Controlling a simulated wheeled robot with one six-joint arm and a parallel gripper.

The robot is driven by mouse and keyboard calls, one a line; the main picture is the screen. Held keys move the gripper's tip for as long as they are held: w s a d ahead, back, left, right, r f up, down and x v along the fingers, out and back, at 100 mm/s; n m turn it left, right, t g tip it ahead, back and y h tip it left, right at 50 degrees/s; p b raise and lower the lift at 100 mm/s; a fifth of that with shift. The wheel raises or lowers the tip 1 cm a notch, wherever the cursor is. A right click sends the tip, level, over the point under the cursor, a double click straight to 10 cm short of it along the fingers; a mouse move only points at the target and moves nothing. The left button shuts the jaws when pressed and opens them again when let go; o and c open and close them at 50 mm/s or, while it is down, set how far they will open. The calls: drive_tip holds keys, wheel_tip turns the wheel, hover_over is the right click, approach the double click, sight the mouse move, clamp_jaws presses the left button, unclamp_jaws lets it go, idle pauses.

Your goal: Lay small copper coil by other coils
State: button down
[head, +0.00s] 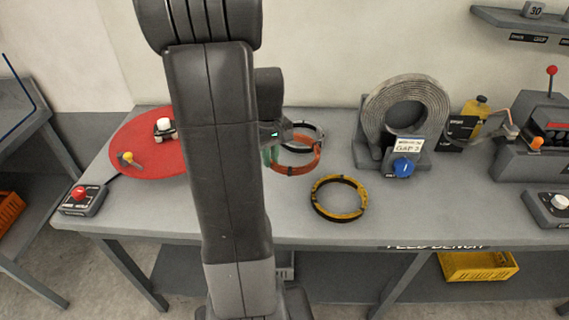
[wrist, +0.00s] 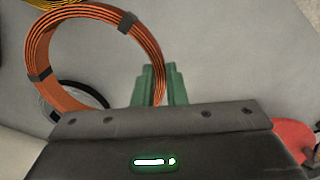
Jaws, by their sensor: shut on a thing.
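The small copper coil (head: 297,170) is an orange ring with dark bands. My gripper (head: 270,156), with green fingers, is shut on one side of its rim; in the wrist view the fingers (wrist: 159,88) pinch the edge of the copper coil (wrist: 152,55). It appears to be held above the bench, though the exact height cannot be told. A yellow coil (head: 338,215) with dark bands lies flat on the bench, nearer and to the right. A black and pale coil (head: 314,128) lies behind the copper one, partly hidden by it.
The grey bench (head: 420,220) also carries a large grey coil on a stand (head: 369,150) with a blue knob (head: 403,168). A red-button box (head: 83,200) sits at the front left.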

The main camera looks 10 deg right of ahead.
drive_tip(key=shift+f, duration=4)
drive_tip(key=shift+f, duration=0.2)
drive_tip(key=c, duration=1.5)
unclamp_jaws()
drive_tip(key=shift+r, duration=0.1)
wheel_tip(320, 180, up, 12)
drive_tip(key=shift+s+r, duration=0.1)
hover_over(272, 187)
drive_tip(key=shift+s+f, duration=0.1)
drive_tip(key=shift+f, duration=4.45)
